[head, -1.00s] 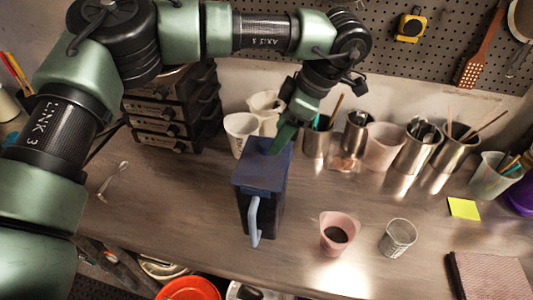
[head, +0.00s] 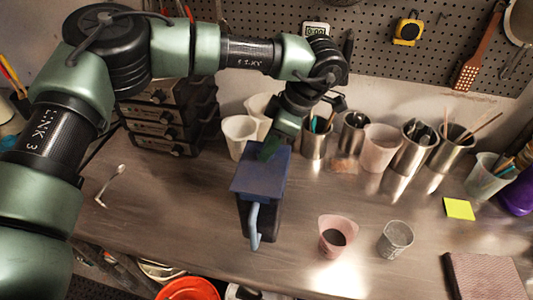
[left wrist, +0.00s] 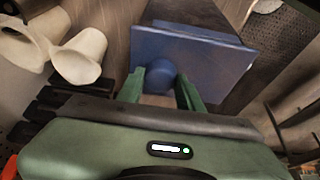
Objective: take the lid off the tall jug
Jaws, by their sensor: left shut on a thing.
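The tall jug (head: 268,222) stands on the metal bench, dark-bodied, with a pale blue handle (head: 254,226) facing the front. Its flat square blue lid (head: 260,178) is over the jug's top; I cannot tell whether there is a gap beneath it. My left gripper (head: 267,152) comes down from behind onto the lid. In the left wrist view its two green fingers (left wrist: 160,88) are shut on the round blue knob (left wrist: 160,74) of the lid (left wrist: 205,50). The jug's mouth is hidden. My right gripper is out of view.
White cups (head: 240,136) stand close behind the jug, beside stacked dark units (head: 165,125). Metal tool pots (head: 416,148) line the wall. A pink cup (head: 337,235) and a clear cup (head: 395,239) stand right of the jug. The bench left of the jug is mostly clear.

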